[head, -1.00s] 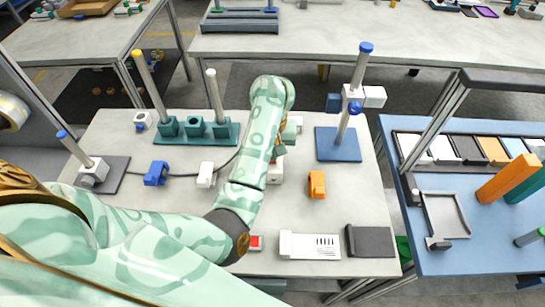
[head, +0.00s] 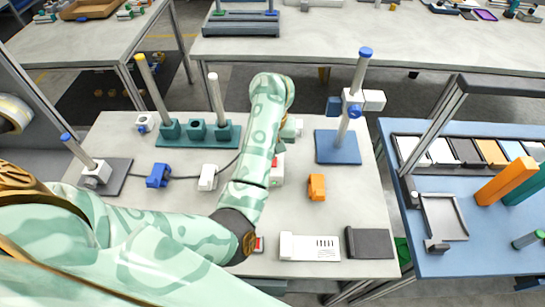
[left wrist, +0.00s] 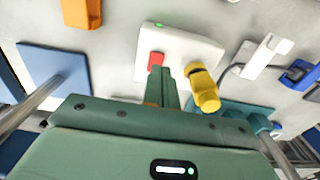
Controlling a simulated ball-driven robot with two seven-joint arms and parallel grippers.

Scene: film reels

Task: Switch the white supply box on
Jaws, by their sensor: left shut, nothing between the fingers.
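The white supply box (left wrist: 178,52) shows in the left wrist view with a red switch (left wrist: 156,58) on its top and a small bright green lamp (left wrist: 159,25) near its far edge. A yellow plug or knob (left wrist: 203,88) sits at its right side. My left gripper (left wrist: 160,75) is shut and empty, its fingertips at the red switch; I cannot tell whether they touch it. In the head view the box (head: 277,174) is partly hidden behind my left forearm, and the gripper is hidden there. My right gripper is in neither view.
A blue base with an upright post (head: 338,147) stands right of the box. An orange block (head: 316,187) lies nearby. A teal stand (head: 208,137) with posts is at the back left. A blue connector (head: 158,175) and a white connector (head: 207,177) lie left of my arm.

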